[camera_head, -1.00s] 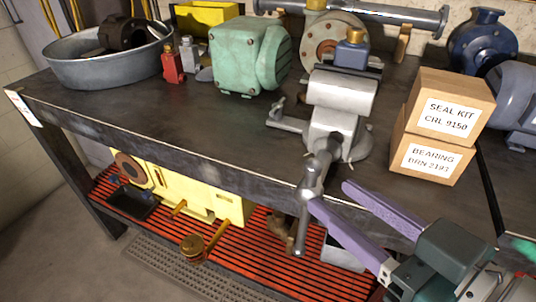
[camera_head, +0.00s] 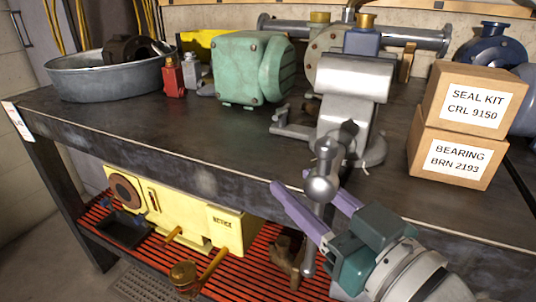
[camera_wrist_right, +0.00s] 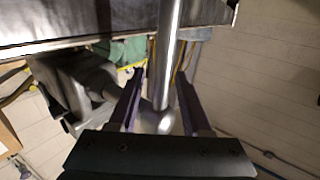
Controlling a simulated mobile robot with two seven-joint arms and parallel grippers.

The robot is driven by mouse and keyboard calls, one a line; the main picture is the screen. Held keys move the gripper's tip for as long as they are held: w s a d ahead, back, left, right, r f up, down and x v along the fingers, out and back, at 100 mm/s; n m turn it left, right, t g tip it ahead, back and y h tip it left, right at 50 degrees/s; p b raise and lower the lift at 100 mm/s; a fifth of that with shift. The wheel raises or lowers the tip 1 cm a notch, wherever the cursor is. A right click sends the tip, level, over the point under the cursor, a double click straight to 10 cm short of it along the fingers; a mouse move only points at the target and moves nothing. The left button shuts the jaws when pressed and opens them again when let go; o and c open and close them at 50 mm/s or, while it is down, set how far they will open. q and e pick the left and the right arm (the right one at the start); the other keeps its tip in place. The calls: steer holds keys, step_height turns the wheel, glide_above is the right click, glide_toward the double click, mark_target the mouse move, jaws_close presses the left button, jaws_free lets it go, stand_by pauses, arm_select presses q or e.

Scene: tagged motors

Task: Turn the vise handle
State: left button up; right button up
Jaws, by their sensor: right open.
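The grey vise (camera_head: 348,90) stands on the front of the dark workbench. Its handle (camera_head: 309,240) is a metal bar with a round hub (camera_head: 320,186), hanging down in front of the bench edge. My right gripper (camera_head: 291,180) is open, its two purple fingers on either side of the handle bar near the hub. In the right wrist view the handle bar (camera_wrist_right: 169,50) runs between the open fingers (camera_wrist_right: 161,75); I cannot tell whether either finger touches it. My left gripper is not in view.
Two cardboard boxes (camera_head: 460,125) are stacked right of the vise. A green motor (camera_head: 250,70) and a metal basin (camera_head: 105,80) stand to the left. The bench edge (camera_head: 190,172) is close to my gripper. A yellow machine (camera_head: 185,210) sits on the red lower shelf.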

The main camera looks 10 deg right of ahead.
steer(key=shift+w+a, duration=0.15)
steer(key=shift+w, duration=0.1)
jaws_close()
stand_by(1.4)
